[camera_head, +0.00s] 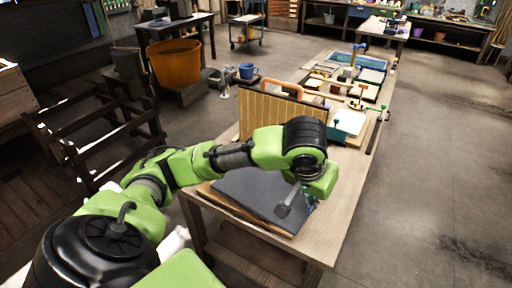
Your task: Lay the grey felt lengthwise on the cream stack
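A dark grey sheet, which looks like the grey felt (248,193), lies flat near the front end of the long wooden table. Tan layers (225,207) show under its left edge; I cannot tell whether they are the cream stack. My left gripper (297,205) points down at the right part of the grey sheet. One grey finger shows against the sheet, and the wrist hides much of the rest. I cannot tell whether it touches or grips the sheet. My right gripper is out of view.
A ribbed wooden mould (282,113) with an orange handle (283,89) stands upright just behind the sheet. A pale block (349,121), trays and tools fill the table (352,188) farther back. An orange tub (175,64) stands at left. The floor at right is clear.

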